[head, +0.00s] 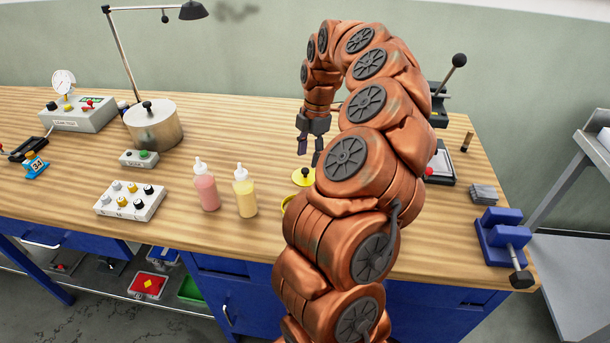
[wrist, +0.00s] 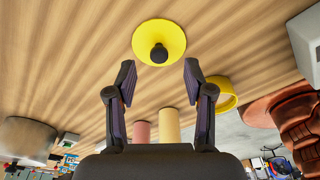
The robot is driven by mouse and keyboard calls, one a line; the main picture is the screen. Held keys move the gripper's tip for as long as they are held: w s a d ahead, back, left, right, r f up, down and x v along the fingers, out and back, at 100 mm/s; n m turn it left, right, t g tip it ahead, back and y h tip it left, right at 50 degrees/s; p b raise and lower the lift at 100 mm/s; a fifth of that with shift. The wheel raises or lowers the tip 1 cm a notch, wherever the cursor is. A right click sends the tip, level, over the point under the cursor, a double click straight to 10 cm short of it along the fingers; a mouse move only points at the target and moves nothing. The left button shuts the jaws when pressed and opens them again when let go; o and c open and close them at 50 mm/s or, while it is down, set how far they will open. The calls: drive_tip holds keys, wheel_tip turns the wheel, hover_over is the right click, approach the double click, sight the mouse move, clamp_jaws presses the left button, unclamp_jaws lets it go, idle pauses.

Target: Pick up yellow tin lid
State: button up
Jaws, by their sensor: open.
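The yellow tin lid (head: 303,177) lies on the wooden workbench, partly hidden by my arm in the head view. In the wrist view the yellow tin lid (wrist: 147,37) is a round disc with a dark knob at its middle. My gripper (head: 311,160) hangs above the bench close to the lid. In the wrist view my gripper (wrist: 158,75) is open, with nothing between its fingers, and the lid shows beyond the fingertips. A yellow open ring or tin (wrist: 224,95) is to the right of the lid in the wrist view; my arm mostly covers it in the head view.
A pink bottle (head: 205,187) and a yellow bottle (head: 245,192) stand left of the lid. A control box (head: 130,202), a metal pot (head: 154,128) and a lamp (head: 190,11) are farther left. A blue vise (head: 502,238) sits at the right edge. The bench behind the bottles is clear.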

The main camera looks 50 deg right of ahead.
sight(305, 169)
drive_tip(key=shift+w+a+f+p, duration=0.1)
drive_tip(key=shift+a+f+p, duration=0.15)
drive_tip(key=shift+f, duration=0.55)
drive_tip(key=shift+a+f+p, duration=0.15)
drive_tip(key=shift+f+p, duration=0.1)
drive_tip(key=shift+f, duration=0.6)
drive_tip(key=shift+w+a+f+p, duration=0.1)
drive_tip(key=shift+a+f+p, duration=0.15)
drive_tip(key=shift+f, duration=0.55)
drive_tip(key=shift+d, duration=0.1)
drive_tip(key=shift+c, duration=0.4)
clamp_jaws()
drive_tip(key=shift+r, duration=0.1)
